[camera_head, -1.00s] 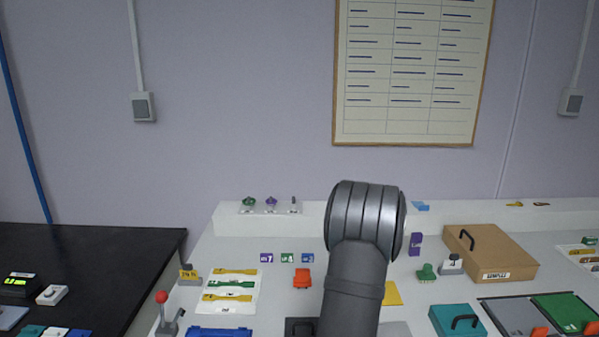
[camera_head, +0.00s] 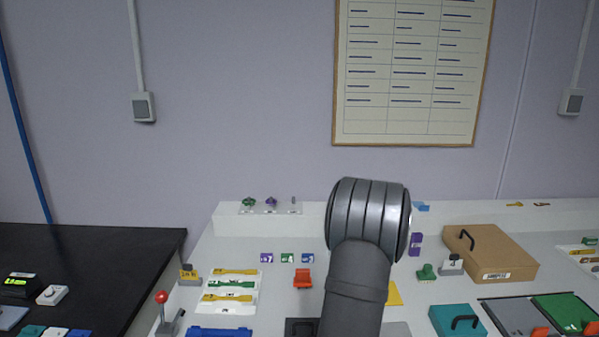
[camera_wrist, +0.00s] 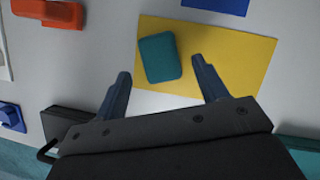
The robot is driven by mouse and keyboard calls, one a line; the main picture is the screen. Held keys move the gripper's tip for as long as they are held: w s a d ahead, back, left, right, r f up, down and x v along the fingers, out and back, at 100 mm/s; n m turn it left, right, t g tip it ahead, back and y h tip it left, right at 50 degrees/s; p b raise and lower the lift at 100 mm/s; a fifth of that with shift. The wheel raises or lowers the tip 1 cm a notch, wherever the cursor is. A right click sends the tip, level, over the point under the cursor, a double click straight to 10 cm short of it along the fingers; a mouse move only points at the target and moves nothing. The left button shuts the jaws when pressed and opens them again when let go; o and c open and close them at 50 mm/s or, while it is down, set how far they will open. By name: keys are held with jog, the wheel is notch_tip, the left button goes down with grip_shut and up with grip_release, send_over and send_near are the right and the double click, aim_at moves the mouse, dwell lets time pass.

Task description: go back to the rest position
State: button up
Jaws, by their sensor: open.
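My gripper (camera_wrist: 163,88) shows in the wrist view with its two dark blue fingers spread apart and nothing between their tips. Just beyond the fingertips a small teal block (camera_wrist: 160,58) lies on a yellow sheet (camera_wrist: 240,55). The block is apart from both fingers. In the head view my arm stands upright in the middle of the bench and hides the gripper, the block and most of the yellow sheet (camera_head: 394,294).
The white bench carries a brown case (camera_head: 490,252) and a teal box (camera_head: 457,320) at right. An orange piece (camera_head: 303,279) and a card with yellow and green strips (camera_head: 230,291) lie left of my arm. A red-knobbed lever (camera_head: 162,298) stands at the bench's left edge.

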jog(key=v, duration=0.9)
jog(key=x, duration=1.2)
jog(key=shift+f, duration=0.3)
jog(key=shift+w+r, duration=0.2)
jog(key=shift+r, duration=0.1)
notch_tip(320, 180, up, 4)
jog(key=shift+s+f, duration=0.1)
jog(key=shift+f, duration=0.05)
jog(key=s+d+r, duration=0.7)
jog(key=s+d, duration=0.1)
jog(key=a+f+n+g, duration=0.1)
jog(key=a+n+g, duration=0.3)
jog(key=a+n, duration=0.8)
jog(key=w+a+f+n+g, duration=0.1)
jog(key=a+n+g, duration=0.3)
jog(key=a+n, duration=0.7)
jog(key=shift+a+f+n+g, duration=0.35)
jog(key=shift+f+n, duration=0.4)
jog(key=shift+n, duration=1.55)
